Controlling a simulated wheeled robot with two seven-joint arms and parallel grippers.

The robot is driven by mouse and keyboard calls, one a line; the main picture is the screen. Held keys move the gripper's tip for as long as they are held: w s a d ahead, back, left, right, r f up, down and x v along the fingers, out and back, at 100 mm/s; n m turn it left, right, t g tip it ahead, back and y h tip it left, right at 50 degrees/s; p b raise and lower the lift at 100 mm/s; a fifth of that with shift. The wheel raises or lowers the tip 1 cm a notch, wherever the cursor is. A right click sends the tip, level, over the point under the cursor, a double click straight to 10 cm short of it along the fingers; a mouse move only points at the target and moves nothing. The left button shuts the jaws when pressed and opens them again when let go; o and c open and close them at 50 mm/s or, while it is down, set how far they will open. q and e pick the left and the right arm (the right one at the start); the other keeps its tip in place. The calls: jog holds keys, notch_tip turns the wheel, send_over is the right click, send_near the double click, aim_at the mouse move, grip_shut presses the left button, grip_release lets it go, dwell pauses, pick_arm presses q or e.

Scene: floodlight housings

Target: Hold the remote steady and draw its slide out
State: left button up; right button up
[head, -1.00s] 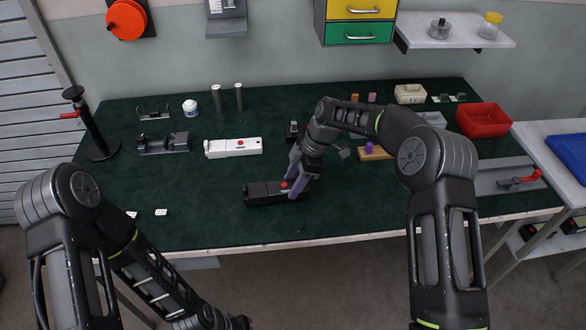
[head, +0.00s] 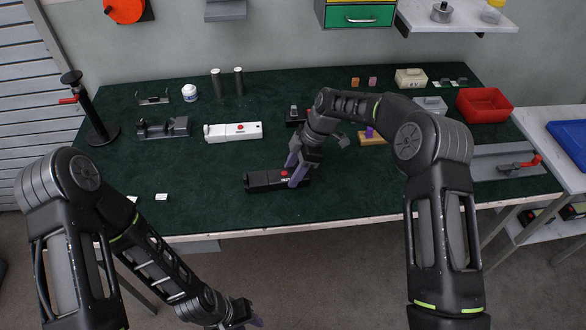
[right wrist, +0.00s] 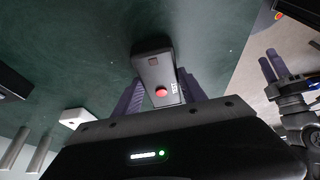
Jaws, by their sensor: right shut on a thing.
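The black remote (head: 262,181) lies on the dark green mat near the front edge of the bench, with a red button on top. My right gripper (head: 298,178) is shut on the remote near its right end. In the right wrist view the remote (right wrist: 152,68) runs away from between the fingers of my right gripper (right wrist: 160,95), its red button facing up. I cannot make out the slide as a separate part. My left gripper (head: 254,321) hangs low at the bottom edge of the head view, away from the bench. In the right wrist view its two fingers (right wrist: 272,66) stand apart, empty.
A white device (head: 234,132) with a red button lies behind the remote. A grey fixture (head: 163,128) and a black clamp stand (head: 97,120) are to the left. A red bin (head: 484,105) stands at the back right. The mat left of the remote is mostly clear.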

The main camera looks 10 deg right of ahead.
jog(key=shift+f, duration=0.2)
dwell(0.4)
jog(key=o, duration=1.2)
jog(key=c, duration=1.3)
jog(key=shift+o, duration=0.2)
